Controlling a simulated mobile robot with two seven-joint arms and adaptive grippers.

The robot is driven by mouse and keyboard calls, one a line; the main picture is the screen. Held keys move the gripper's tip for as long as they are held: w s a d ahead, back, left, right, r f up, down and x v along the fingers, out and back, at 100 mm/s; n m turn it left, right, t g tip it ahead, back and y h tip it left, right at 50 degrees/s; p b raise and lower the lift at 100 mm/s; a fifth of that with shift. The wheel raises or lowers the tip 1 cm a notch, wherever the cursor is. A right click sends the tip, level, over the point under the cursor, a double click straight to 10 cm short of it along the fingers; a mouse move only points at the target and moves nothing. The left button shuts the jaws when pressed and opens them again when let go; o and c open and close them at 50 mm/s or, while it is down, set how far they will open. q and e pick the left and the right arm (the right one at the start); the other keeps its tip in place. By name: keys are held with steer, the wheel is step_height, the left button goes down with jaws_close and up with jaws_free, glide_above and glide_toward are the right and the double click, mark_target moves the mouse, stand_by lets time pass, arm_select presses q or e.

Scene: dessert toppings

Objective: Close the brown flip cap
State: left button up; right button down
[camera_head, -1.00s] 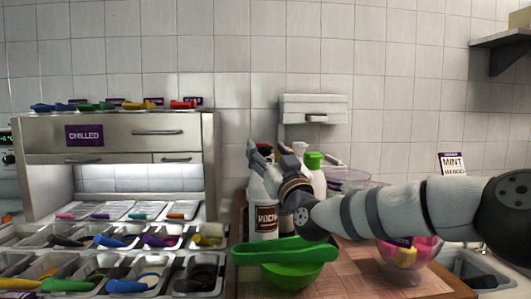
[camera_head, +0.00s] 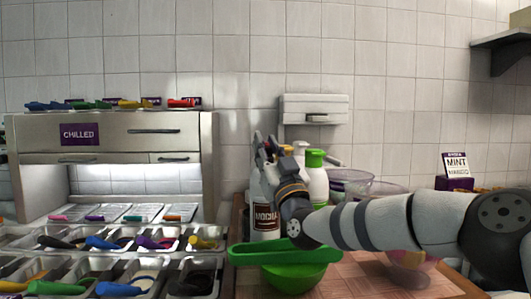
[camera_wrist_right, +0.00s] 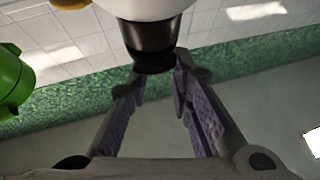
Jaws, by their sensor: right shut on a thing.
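A white bottle with a dark brown MOCHA label (camera_head: 265,218) stands on the wooden counter. My right gripper (camera_head: 266,148) is at the bottle's top and hides its cap in the head view. In the right wrist view the dark brown cap (camera_wrist_right: 152,42) sits on the white bottle, at the fingertips of my right gripper (camera_wrist_right: 158,82). The fingers are closed in on the cap's end. Whether the flip lid is down cannot be told. My left gripper is in neither view.
A green bowl (camera_head: 294,278) with a green handled tool (camera_head: 280,253) is in front. Clear bowls (camera_head: 350,178) stand behind my arm. Topping trays (camera_head: 120,243) fill the left.

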mark_target(267, 147)
steer(key=shift+w+f, duration=0.1)
steer(key=shift+f, duration=0.75)
steer(key=shift+s+r+t, duration=0.2)
steer(key=shift+r+t, duration=0.2)
steer(key=c, duration=1.1)
jaws_free()
steer(key=shift+w, duration=0.1)
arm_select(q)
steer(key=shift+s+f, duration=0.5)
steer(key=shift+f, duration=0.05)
arm_select(e)
steer(key=shift+r, duration=0.1)
steer(key=v, duration=0.3)
steer(key=shift+d, duration=0.15)
steer(key=s+d, duration=0.1)
steer(key=s, duration=0.3)
steer(key=s+d, duration=0.1)
steer(key=s, duration=0.2)
steer(key=s+d, duration=0.1)
steer(key=s, duration=0.3)
steer(key=shift+s+d, duration=0.15)
steer(key=shift+s, duration=0.2)
